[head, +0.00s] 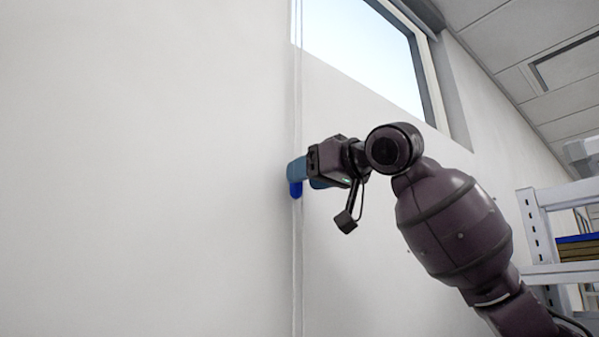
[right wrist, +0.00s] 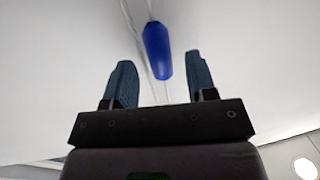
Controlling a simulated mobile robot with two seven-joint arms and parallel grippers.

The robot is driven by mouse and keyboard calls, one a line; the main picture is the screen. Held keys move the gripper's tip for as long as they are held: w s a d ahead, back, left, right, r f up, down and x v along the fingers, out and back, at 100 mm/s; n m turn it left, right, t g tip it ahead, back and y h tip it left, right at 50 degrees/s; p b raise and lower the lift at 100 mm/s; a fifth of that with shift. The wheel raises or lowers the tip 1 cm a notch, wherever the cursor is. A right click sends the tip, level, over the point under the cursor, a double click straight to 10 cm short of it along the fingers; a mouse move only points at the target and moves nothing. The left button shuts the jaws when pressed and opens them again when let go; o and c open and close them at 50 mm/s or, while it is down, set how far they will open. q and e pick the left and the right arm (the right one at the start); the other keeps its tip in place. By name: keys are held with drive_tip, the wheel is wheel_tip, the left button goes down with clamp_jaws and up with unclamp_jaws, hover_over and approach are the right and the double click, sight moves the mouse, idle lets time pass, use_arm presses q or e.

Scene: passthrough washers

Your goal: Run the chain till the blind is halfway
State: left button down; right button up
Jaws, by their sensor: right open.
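The blind's chain (head: 298,90) hangs as two thin pale strands along the white wall, left of the window. A blue oblong piece (head: 296,189) is on the chain; it also shows in the right wrist view (right wrist: 157,50). My right gripper (head: 303,177) is at the chain, level with the blue piece. In the right wrist view its two blue-grey fingers (right wrist: 159,60) stand apart, with the blue piece and strands showing between them. I cannot tell whether a finger touches the chain. The blind's fabric cannot be made out; the visible window pane is bright. My left gripper is out of view.
The window (head: 365,45) is recessed in the wall at the upper right. A white shelf rack (head: 530,228) with stacked boards (head: 578,249) stands at the right. The wall left of the chain is bare.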

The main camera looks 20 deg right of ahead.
drive_tip(key=shift+x, duration=1.2)
drive_tip(key=shift+c, duration=0.2)
clamp_jaws()
